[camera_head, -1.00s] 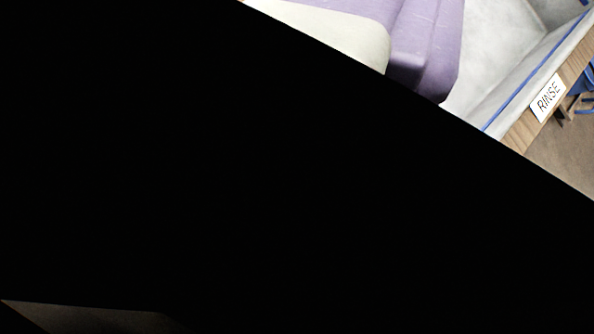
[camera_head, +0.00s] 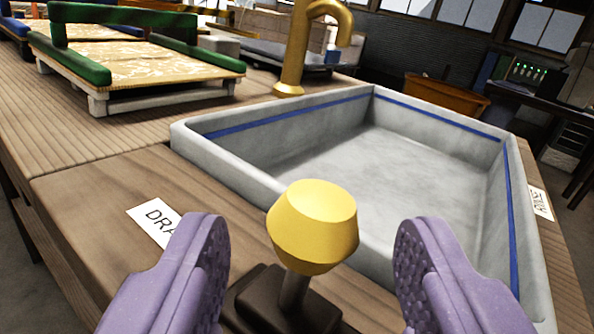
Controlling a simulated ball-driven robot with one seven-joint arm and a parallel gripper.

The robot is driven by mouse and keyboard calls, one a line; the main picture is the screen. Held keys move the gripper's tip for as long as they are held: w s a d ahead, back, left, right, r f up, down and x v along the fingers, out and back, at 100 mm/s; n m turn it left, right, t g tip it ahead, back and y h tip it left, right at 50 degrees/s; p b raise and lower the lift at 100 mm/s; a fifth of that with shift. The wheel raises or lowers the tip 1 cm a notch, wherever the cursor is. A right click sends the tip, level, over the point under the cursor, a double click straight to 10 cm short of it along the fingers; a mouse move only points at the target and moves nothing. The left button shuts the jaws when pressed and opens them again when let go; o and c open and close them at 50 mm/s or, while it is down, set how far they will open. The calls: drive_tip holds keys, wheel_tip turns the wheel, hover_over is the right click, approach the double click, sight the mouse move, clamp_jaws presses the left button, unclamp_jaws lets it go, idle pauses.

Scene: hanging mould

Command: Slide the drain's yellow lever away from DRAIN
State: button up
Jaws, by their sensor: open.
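The yellow lever (camera_head: 312,225) is a faceted knob on a short grey stem, rising from a dark base (camera_head: 270,303) on the wooden bench. My gripper (camera_head: 312,260) shows as two purple fingers with dimpled inner pads, open, one on each side of the knob. There is a visible gap between the knob and each finger in the picture; whether the knob lies fully between the pads in depth I cannot tell. The white DRAIN label (camera_head: 152,218) lies on the bench left of the lever, its end hidden by my left finger.
A grey basin (camera_head: 290,125) with a blue line inside stands just behind the lever. A RINSE label (camera_head: 540,203) is at its right. A gold tap (camera_head: 297,55) stands behind the basin. A green-railed frame (camera_head: 140,72) sits on the ribbed board at the back left.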

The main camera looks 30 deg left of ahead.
sight(314, 265)
drive_tip(key=shift+b+x, duration=0.35)
drive_tip(key=shift+x, duration=1.35)
